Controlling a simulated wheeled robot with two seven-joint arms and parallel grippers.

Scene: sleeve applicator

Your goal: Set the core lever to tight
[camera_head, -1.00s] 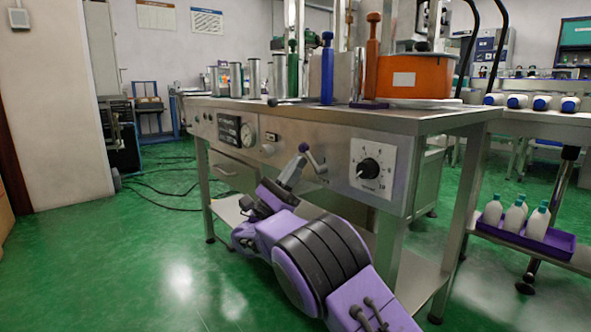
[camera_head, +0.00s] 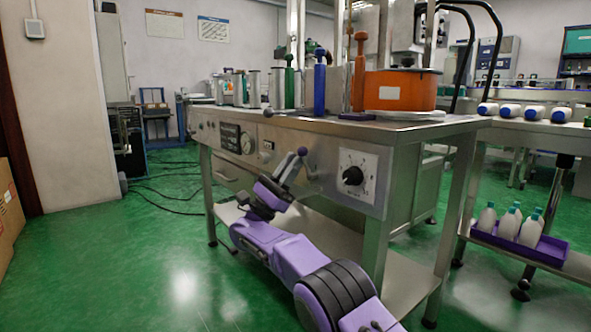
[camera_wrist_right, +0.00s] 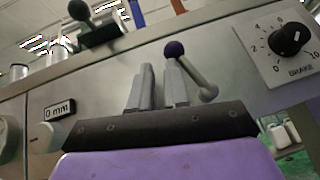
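The lever with a dark purple ball knob (camera_head: 302,151) is on the machine's front panel. It also shows in the right wrist view (camera_wrist_right: 206,79), where its grey arm runs from the ball down to the right. I take it for the core lever; no tight marking is legible. My right gripper (camera_head: 286,166) is in front of the panel, just left of the lever. In the right wrist view its two grey fingers (camera_wrist_right: 160,75) stand apart with a narrow, empty gap. The right finger overlaps the lever near the ball; contact cannot be told. My left gripper is out of view.
A brake dial (camera_head: 352,175) is right of the lever. A 0 mm display (camera_wrist_right: 59,111) and a gauge (camera_head: 247,142) are to the left. A black-knobbed lever (camera_head: 268,112) is at the table's front edge. A purple tray (camera_head: 520,240) holds bottles at right.

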